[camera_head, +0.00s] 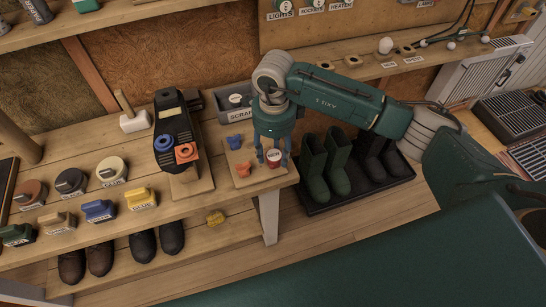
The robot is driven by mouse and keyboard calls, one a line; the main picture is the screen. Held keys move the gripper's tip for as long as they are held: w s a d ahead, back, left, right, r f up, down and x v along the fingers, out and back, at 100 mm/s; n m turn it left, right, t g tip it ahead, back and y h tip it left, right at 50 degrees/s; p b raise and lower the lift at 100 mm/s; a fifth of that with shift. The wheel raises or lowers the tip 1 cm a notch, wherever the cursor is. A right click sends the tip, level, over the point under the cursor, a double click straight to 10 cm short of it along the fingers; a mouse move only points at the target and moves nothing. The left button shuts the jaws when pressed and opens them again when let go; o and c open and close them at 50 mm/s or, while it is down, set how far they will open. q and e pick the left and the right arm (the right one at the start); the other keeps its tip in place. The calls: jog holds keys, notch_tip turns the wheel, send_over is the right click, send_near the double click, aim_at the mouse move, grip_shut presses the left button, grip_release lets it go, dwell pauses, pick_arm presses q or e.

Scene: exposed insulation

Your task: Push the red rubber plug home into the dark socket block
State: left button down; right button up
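The dark socket block (176,120) stands tilted on a wooden base on the bench. A blue ring-shaped piece (163,143) and an orange-red piece (186,152) sit on its near face. A small red piece with a white label (273,160), which may be the red rubber plug, is on a wooden board (246,183) right of the block. My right gripper (273,165) points down over it, one finger on each side. Whether the fingers touch it is too small to tell. My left gripper is out of view.
A blue piece (235,142) and an orange piece (242,170) lie on the same board, left of my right gripper. A grey scrap bin (233,98) is behind. Green boots (325,165) stand beyond the bench's right end.

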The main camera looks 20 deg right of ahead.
jog(key=shift+o, duration=0.3)
jog(key=shift+r, duration=0.1)
notch_tip(320, 180, up, 9)
jog(key=p, duration=0.5)
dwell(0.4)
dwell(0.5)
